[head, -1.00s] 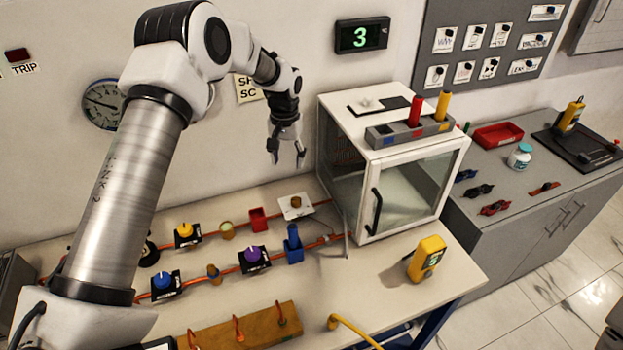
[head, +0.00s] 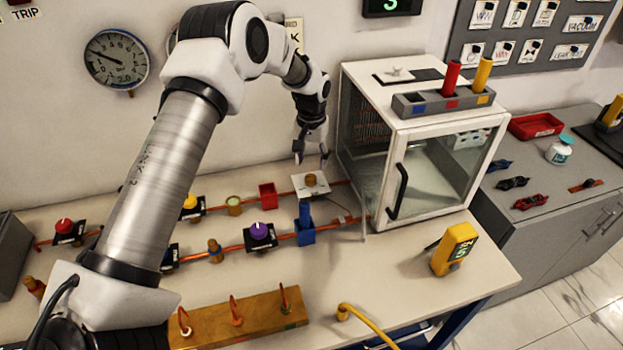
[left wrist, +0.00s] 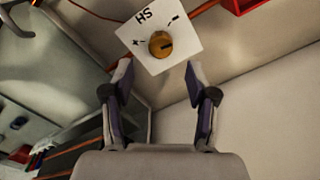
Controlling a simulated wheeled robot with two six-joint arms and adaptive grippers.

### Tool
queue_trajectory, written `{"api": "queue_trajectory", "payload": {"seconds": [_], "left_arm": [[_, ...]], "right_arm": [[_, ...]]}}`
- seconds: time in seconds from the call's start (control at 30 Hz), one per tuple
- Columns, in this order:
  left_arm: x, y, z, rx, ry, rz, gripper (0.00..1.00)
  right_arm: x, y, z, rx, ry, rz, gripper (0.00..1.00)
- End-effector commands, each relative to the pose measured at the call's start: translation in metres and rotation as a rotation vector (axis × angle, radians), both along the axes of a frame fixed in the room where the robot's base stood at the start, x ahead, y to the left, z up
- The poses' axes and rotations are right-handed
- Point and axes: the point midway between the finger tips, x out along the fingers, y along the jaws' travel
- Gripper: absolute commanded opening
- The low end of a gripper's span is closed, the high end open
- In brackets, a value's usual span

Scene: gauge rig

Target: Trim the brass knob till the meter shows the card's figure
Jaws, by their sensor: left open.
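The brass knob (head: 311,180) sits on a small white plate (head: 298,187) on the bench, left of the glass-fronted cabinet. In the left wrist view the knob (left wrist: 161,44) has a dark pointer line, and its plate bears plus and minus marks. My left gripper (head: 312,161) is open and empty just above the knob, fingers pointing down. In the wrist view its fingertips (left wrist: 158,72) are apart, with the knob beyond them. No card's figure can be read. My right gripper is out of view.
The white cabinet (head: 408,135) stands close right of my gripper. A purple knob (head: 259,231) sits on the nearer pipe. The bench front around the yellow hose (head: 368,325) is fairly open.

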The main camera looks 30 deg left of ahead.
Motion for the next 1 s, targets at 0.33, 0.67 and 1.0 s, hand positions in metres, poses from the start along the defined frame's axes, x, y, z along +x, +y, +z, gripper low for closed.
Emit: {"api": "queue_trajectory", "payload": {"seconds": [0.33,0.67,1.0], "left_arm": [[-0.001,0.000,-0.054,0.000,0.002,0.001,0.57],[-0.001,0.000,-0.058,0.001,0.000,0.000,0.29],[-0.001,0.000,-0.058,0.001,0.001,-0.005,0.00]], "right_arm": [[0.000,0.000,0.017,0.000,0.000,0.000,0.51],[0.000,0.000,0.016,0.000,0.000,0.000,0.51],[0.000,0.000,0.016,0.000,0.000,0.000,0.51]]}}
